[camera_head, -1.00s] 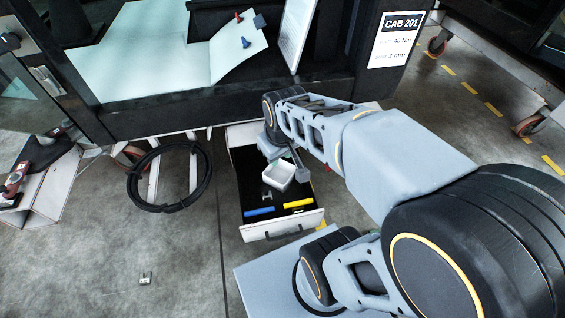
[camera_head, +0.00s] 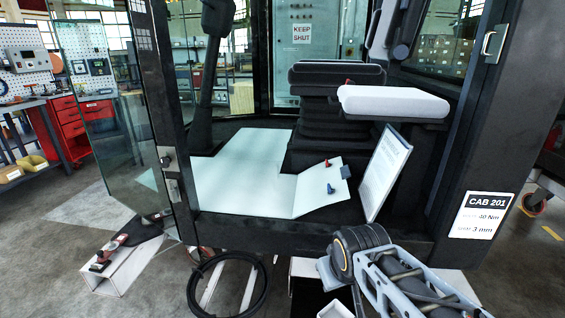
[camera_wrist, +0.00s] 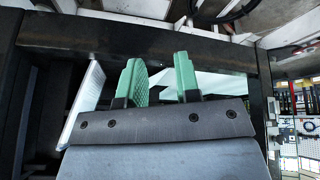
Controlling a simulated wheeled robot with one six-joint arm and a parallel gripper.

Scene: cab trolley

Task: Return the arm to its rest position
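My arm (camera_head: 405,278) enters the head view at the bottom right, in front of the cab's sill. Its black wrist joint (camera_head: 358,245) is near the sill's lower edge. The gripper's fingers cannot be made out in the head view. In the wrist view my gripper (camera_wrist: 160,82) shows two green finger pads standing apart, with nothing between them. Past the fingers the wrist view shows a dark cab beam (camera_wrist: 215,52) and a pale panel at the left (camera_wrist: 85,100).
The cab has a pale floor mat (camera_head: 235,180), a folded sheet with red and blue pieces (camera_head: 320,190), an upright white board (camera_head: 385,170) and a seat armrest (camera_head: 392,102). An open glass door (camera_head: 105,120) stands left.

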